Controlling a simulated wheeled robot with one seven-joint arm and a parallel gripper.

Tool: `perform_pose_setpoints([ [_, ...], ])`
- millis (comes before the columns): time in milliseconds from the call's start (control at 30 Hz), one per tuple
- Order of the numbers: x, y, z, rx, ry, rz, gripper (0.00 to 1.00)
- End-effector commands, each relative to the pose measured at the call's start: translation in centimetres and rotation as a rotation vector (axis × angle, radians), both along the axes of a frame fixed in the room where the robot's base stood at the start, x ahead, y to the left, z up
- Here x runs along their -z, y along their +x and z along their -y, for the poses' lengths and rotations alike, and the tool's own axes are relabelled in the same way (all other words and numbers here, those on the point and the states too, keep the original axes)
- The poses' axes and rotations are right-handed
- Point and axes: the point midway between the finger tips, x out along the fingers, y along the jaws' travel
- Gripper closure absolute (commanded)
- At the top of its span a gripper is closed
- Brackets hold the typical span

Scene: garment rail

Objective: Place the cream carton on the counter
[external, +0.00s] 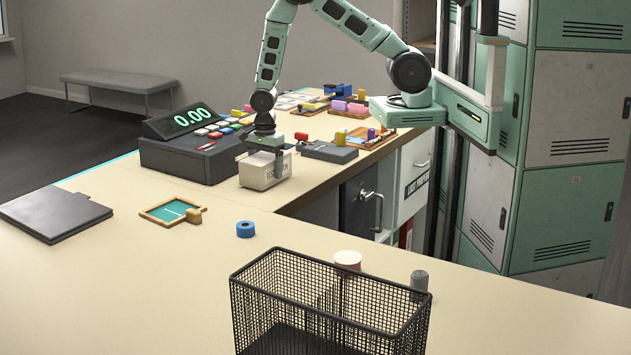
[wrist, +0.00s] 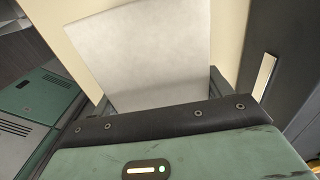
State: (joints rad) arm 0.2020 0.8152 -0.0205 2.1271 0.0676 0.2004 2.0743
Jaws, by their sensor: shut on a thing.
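The cream carton (external: 262,171) is a small box with dark lettering on its side, upright at the counter, in front of the cash register. My gripper (external: 267,152) is above it with its fingers down along its sides, shut on it. The carton (wrist: 140,50) fills the upper middle of the wrist view as a pale face between the fingers. The counter (external: 150,270) is a wide beige top. The carton's base is at or very close to the counter surface; I cannot tell whether it touches.
A black wire basket (external: 330,305), a blue tape roll (external: 245,229), a small green board (external: 172,211) and a dark folder (external: 52,214) are on the front counter. Several small items crowd the back. Clear counter lies left of the basket.

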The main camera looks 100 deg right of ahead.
Motion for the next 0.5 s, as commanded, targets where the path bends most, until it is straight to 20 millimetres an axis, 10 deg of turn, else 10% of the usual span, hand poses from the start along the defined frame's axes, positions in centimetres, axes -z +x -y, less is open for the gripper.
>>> perform_pose_setpoints([
  [433,0.83,0.04,-0.01,0.0,0.0,0.001,0.52],
  [467,0.84,0.03,-0.02,0.0,0.0,0.001,0.2],
  [500,0.75,0.04,-0.01,0.0,0.0,0.001,0.09],
])
